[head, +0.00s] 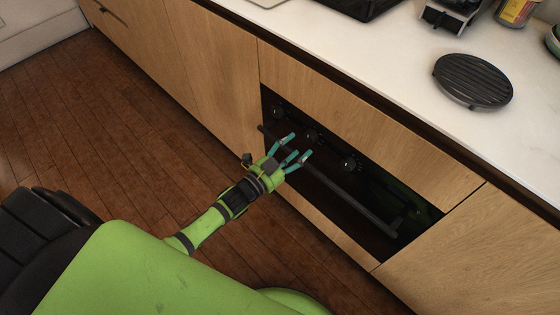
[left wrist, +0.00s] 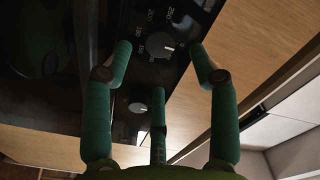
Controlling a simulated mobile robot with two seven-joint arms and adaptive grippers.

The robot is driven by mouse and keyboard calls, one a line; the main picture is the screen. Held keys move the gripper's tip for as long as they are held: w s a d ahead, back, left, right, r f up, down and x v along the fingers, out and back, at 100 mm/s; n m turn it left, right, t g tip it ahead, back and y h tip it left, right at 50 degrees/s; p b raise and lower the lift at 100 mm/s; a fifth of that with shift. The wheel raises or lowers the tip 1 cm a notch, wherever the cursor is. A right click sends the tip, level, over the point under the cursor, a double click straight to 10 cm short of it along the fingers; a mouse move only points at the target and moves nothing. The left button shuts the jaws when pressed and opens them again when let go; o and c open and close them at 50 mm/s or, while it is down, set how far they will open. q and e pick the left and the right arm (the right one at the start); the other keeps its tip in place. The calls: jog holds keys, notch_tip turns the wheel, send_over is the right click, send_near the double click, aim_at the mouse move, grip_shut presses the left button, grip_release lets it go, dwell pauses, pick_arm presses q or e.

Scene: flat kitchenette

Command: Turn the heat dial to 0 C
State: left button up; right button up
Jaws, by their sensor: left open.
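A black oven front is set in the wooden cabinets, with dark round dials along its upper panel. In the head view they are a left dial (head: 277,111), a middle dial (head: 311,135) and a right dial (head: 349,163). In the left wrist view, the heat dial (left wrist: 161,46) has temperature numbers around it and a white mark on its face. A second dial (left wrist: 138,108) shows lower down. My left gripper (head: 295,146) is open in front of the panel. Its teal fingers (left wrist: 160,62) show on both sides of the heat dial; contact cannot be told. My right gripper is not in view.
A long oven handle (head: 345,195) runs across the door below the dials, close to my left gripper. A round ribbed black plate (head: 473,81) lies on the white counter (head: 400,110). The wooden floor (head: 100,130) at left is clear.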

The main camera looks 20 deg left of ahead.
pick_arm(q)
jog(key=v, duration=0.7)
jog(key=shift+s, duration=0.3)
jog(key=s+a+f+n+g+y+p, duration=0.2)
jog(key=s+f+n+g+p, duration=0.15)
jog(key=s+f, duration=0.45)
jog(key=s+a+f+n+g+y+p, duration=0.2)
jog(key=s+f+n+g+y, duration=0.15)
jog(key=f, duration=0.85)
jog(key=s+f+n+g+p, duration=0.1)
jog(key=s+f+g, duration=0.3)
jog(key=s, duration=0.8)
jog(key=s+d+f+n+g+p, duration=0.1)
jog(key=s+f+g, duration=0.4)
jog(key=s, duration=0.8)
jog(key=shift+d+n+y+p, duration=0.35)
jog(key=shift+n+p, duration=0.25)
jog(key=shift+n, duration=0.1)
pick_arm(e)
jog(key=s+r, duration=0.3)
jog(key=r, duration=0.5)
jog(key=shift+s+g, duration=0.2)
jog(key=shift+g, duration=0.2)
pick_arm(q)
jog(key=shift+w, duration=0.1)
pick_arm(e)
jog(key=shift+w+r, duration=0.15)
